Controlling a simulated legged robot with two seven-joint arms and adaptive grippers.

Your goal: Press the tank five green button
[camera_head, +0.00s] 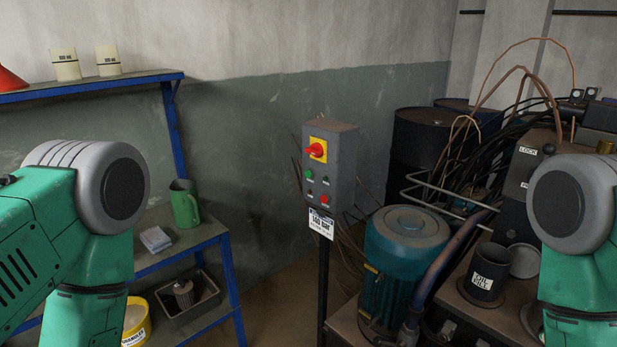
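A grey control box (340,165) stands on a dark post in the middle of the view. It carries a red rotary switch on a yellow plate (317,150). Below the switch is a green button (309,174) at left, and a red button (324,199) sits lower right. A white tag (321,223) reading "bar" hangs under the box; I cannot read a tank number on it. My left arm comes in at the left edge and my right arm at the right edge. Neither gripper shows, and nothing of mine touches the box.
A blue-framed shelf (172,125) at left holds two cream containers, a green jug (184,204), a tray (188,299) and a yellow tub (135,322). Open space lies before the box.

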